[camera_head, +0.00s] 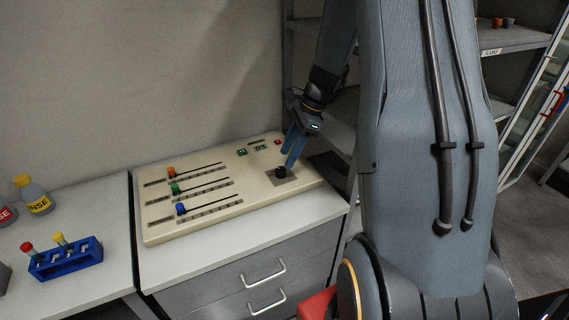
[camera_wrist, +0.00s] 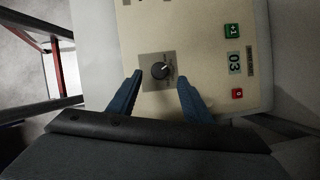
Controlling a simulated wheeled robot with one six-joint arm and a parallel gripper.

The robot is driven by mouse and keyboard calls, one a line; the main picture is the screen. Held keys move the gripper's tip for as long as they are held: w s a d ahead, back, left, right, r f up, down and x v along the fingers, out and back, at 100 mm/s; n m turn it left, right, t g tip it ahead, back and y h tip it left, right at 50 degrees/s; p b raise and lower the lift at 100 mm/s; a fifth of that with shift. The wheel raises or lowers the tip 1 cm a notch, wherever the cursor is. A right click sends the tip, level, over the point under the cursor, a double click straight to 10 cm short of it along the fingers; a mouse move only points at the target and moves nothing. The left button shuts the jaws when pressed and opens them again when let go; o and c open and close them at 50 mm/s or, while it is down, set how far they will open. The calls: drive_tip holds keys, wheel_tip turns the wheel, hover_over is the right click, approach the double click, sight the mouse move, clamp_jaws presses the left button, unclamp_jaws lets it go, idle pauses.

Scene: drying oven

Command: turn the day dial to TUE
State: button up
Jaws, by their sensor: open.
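The day dial (camera_wrist: 160,71) is a small round black knob with a light pointer mark, on a grey square plate of the cream control panel (camera_head: 155,224). In the wrist view the pointer slants to the upper right; the lettering around it is too small to read. The dial (camera_head: 281,172) also shows in the head view, near the panel's right end. My gripper (camera_wrist: 158,77) is open, with one blue finger on each side of the dial and a gap to it on both sides. In the head view my gripper (camera_head: 290,158) points down at the dial; contact is not visible.
The panel has orange, green and blue sliders (camera_head: 180,208) at left. A green +1 button (camera_wrist: 232,31), a display reading 03 (camera_wrist: 235,63) and a red button (camera_wrist: 237,94) sit beside the dial. A blue tube rack (camera_head: 66,262) and bottles stand on the left bench.

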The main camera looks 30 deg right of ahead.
drive_tip(key=shift+v, duration=1.35)
drive_tip(key=s+a+n+h+b, duration=0.2)
drive_tip(key=s+a+n+h, duration=0.2)
drive_tip(key=s+a+n, duration=1.1)
drive_tip(key=s+n, duration=0.2)
drive_tip(key=n, duration=0.4)
drive_tip(key=shift+a+b, duration=0.2)
drive_tip(key=shift+b, duration=0.15)
